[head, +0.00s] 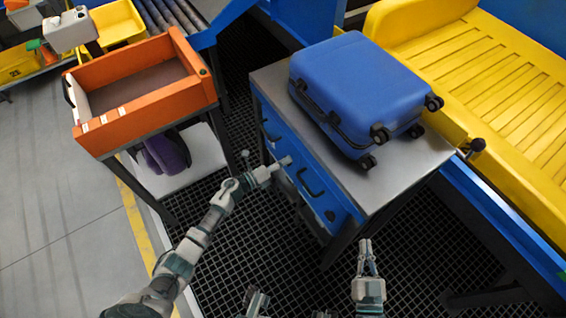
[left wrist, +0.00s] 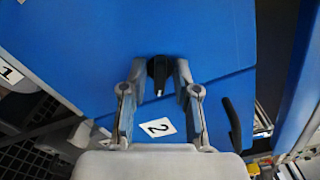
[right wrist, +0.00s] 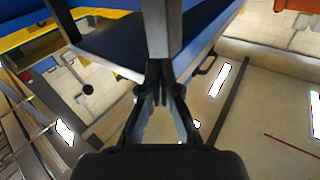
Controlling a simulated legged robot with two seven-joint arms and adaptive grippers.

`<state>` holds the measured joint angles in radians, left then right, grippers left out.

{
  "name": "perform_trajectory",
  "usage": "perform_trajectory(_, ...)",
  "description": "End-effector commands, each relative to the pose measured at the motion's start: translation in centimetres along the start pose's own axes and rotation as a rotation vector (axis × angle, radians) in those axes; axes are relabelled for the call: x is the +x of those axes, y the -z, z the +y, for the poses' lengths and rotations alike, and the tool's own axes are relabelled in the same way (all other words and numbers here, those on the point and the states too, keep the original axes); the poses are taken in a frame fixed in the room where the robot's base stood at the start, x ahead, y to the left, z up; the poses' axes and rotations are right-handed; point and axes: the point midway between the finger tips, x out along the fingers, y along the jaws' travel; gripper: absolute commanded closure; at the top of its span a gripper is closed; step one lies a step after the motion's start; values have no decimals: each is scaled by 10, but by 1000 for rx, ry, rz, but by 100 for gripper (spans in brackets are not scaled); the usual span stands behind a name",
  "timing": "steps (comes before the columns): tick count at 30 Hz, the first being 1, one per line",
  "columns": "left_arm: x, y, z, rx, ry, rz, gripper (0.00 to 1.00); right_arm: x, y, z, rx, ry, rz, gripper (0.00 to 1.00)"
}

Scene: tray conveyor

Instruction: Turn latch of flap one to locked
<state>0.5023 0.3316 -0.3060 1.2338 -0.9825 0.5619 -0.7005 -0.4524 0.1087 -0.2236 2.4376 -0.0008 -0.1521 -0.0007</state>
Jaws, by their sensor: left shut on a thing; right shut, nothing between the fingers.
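My left gripper (head: 286,161) is at the blue front of the metal-topped cabinet (head: 300,170). In the left wrist view this gripper (left wrist: 158,75) is shut on a black latch knob (left wrist: 159,70), one finger on each side. A small white mark on the knob points down in that view. A label reading 2 (left wrist: 158,128) shows on the blue panel below the knob, across a panel edge. A label reading 1 (left wrist: 10,73) is at the far left. I cannot tell which flap the knob belongs to. My right gripper (head: 367,250) is shut and empty, low in front of the cabinet.
A blue suitcase (head: 360,85) lies on the cabinet top. Black handles (head: 311,182) stick out from the front. An orange tray (head: 150,115) stands on a rack at left, and a yellow conveyor (head: 510,80) is at right. A grey post (right wrist: 161,28) rises beyond my right fingertips.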

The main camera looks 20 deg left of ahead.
Motion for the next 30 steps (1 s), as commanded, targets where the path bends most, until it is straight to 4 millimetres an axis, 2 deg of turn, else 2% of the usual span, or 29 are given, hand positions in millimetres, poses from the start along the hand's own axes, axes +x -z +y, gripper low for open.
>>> perform_trajectory(1,-1,-6,-1,-39,-5,-8,100,0,-2,1,-2,-2,-29,100)
perform_trajectory(15,-1,-6,3,-387,-7,-11,100,-12,-36,7,-12,-16,-273,100)
perform_trajectory(30,-2,-4,6,-495,-8,-12,100,-17,-48,9,-14,-21,-350,100)
